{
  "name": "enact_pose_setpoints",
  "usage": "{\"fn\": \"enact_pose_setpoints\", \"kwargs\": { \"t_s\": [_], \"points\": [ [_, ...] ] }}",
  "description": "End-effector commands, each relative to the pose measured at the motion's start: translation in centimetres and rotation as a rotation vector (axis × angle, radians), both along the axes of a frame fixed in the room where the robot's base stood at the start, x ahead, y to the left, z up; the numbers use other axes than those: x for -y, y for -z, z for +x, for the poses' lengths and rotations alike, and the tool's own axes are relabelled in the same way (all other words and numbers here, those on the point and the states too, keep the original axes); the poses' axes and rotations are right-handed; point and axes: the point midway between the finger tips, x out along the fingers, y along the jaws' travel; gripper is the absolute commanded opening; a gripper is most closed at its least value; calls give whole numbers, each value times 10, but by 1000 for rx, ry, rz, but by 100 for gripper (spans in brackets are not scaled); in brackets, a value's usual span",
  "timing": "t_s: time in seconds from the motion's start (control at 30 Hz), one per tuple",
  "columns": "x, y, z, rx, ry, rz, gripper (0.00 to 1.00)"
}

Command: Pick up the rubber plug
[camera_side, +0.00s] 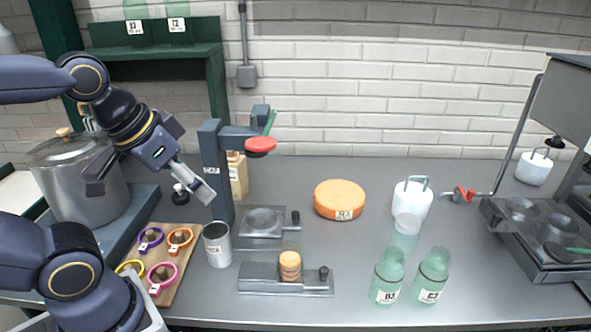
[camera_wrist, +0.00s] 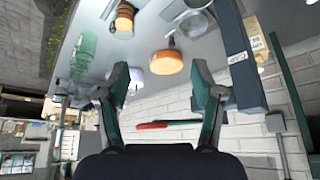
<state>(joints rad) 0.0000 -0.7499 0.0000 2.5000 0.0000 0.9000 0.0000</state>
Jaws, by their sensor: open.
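My gripper (camera_side: 150,190) is at the left in the side view, above the wooden board with rings and in front of the metal pot. Its two fingers are spread wide. In the wrist view the open fingers (camera_wrist: 160,80) have nothing between them that they touch. I cannot tell for sure which thing is the rubber plug. A small dark rounded piece (camera_side: 180,198) shows beside the right finger in the side view, partly hidden. A stack of tan discs (camera_side: 290,265) stands on a grey metal base at the front middle.
A metal cup (camera_side: 217,245) and ring board (camera_side: 185,275) are below.

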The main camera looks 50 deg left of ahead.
Motion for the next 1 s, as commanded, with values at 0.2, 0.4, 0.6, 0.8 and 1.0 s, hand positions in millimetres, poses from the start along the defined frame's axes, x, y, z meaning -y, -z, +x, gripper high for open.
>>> {"fn": "enact_pose_setpoints", "kwargs": {
  "t_s": [0.2, 0.4, 0.6, 0.8, 1.0],
  "points": [
    [0, 0, 0, 0, 0, 0, 86],
    [0, 0, 0, 0, 0, 0, 86],
    [0, -33, 1, 7, 0, 0, 86],
    [-31, -67, 28, -61, -411, -207, 86],
    [-108, -82, 68, -127, -1172, -529, 86]
  ]
}}
